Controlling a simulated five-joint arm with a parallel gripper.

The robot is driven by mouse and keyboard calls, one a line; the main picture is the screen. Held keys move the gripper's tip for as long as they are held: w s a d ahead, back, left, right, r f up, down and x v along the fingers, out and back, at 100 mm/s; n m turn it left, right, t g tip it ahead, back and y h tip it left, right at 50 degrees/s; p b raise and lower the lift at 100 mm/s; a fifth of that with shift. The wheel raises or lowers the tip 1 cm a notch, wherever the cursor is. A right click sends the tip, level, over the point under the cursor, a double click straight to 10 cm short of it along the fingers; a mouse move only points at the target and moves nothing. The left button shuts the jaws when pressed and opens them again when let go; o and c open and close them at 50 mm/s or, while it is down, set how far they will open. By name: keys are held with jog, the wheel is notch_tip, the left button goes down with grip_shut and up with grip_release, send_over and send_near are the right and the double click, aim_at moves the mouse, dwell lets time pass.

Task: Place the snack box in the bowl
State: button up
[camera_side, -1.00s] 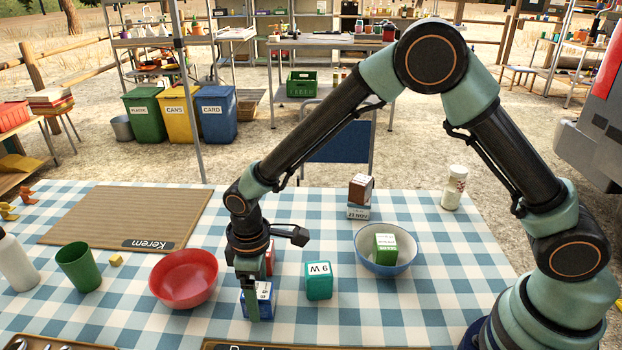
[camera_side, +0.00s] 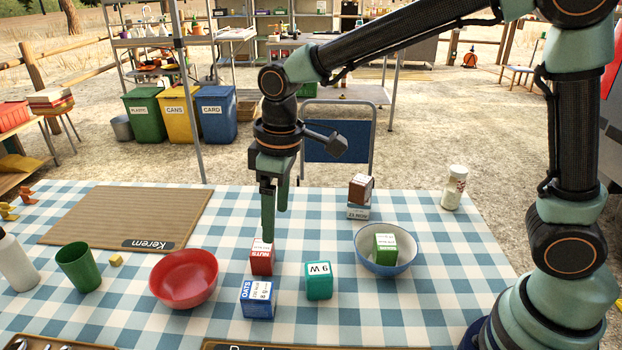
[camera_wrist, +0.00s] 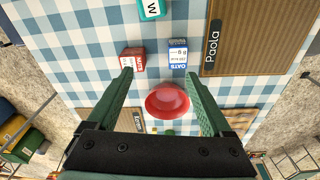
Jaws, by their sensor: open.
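Several small boxes stand on the checked cloth: a red NUTS box (camera_side: 261,258), a blue OATS box (camera_side: 257,299) and a teal box (camera_side: 318,281) marked W 9. A green box (camera_side: 386,247) sits inside a white bowl with a blue rim (camera_side: 362,262). A red bowl (camera_side: 184,280) is empty, left of the red and blue boxes. My gripper (camera_side: 275,228) is open and empty, raised above the table near the red box. In the wrist view its fingers (camera_wrist: 158,78) are spread, with the red box (camera_wrist: 132,60), blue box (camera_wrist: 177,54) and red bowl (camera_wrist: 167,101) below.
A brown box (camera_side: 361,188) sits on another box (camera_side: 358,212) at the back. A white shaker (camera_side: 454,188) stands to the right. A green cup (camera_side: 78,267), a yellow cube (camera_side: 116,260) and a bottle (camera_side: 17,261) are at left. A Kerem mat (camera_side: 125,215) lies bare.

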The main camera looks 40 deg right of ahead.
jog(key=s+d+r+m+t, duration=0.2)
jog(key=s+d+r+m, duration=0.1)
jog(key=d, duration=0.5)
jog(key=s+d+r+m+t, duration=0.2)
jog(key=s+d+r+m, duration=0.1)
jog(key=s+d, duration=0.3)
jog(key=shift+d+r+m, duration=0.4)
jog(key=shift+d, duration=0.55)
jog(key=shift+o, duration=1.3)
jog(key=shift+s+d+f+t, duration=0.1)
jog(key=shift+s+d+t, duration=0.2)
jog(key=shift+s+d, duration=0.2)
jog(key=shift+a, duration=0.1)
